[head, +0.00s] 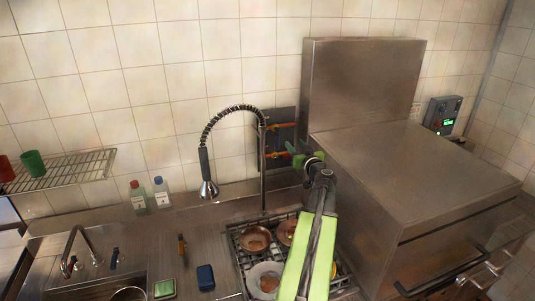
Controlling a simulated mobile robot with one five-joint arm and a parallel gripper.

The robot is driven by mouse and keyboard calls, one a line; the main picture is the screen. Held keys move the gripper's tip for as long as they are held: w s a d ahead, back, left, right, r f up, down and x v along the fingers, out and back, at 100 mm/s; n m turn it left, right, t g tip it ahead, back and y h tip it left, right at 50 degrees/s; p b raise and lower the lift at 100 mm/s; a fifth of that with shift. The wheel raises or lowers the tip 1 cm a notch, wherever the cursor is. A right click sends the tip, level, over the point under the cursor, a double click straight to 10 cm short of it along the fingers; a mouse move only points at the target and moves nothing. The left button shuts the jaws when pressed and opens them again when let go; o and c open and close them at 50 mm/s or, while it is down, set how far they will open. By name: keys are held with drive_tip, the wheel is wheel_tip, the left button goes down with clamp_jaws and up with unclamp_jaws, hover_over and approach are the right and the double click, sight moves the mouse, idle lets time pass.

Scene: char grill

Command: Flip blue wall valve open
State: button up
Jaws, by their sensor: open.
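A dark wall panel (285,114) with copper-coloured pipes is set in the tiled wall, left of the large steel unit. A small blue part (274,142), which looks like the blue valve, shows between the upper and lower pipes, just right of the faucet's upright pipe. Its handle angle is too small to tell. My gripper (294,153), with green fingers, is open in front of the panel's right part, just right of the blue part in the picture. I cannot tell whether it touches anything. My gripper and wrist hide the panel's lower right.
A tall spring faucet (263,175) stands close left of my gripper. A stove (237,254) with several pans lies below my arm. The large steel unit (430,180) blocks the right. Two bottles (150,195) stand by the wall at left.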

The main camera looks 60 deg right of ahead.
sight(278, 144)
wheel_tip(278, 144, down, 9)
drive_tip(key=b, duration=0.7)
drive_tip(key=x, duration=1.8)
drive_tip(key=shift+w+a+r, duration=0.25)
drive_tip(key=shift+w+r, duration=0.05)
drive_tip(key=shift+r, duration=0.1)
clamp_jaws()
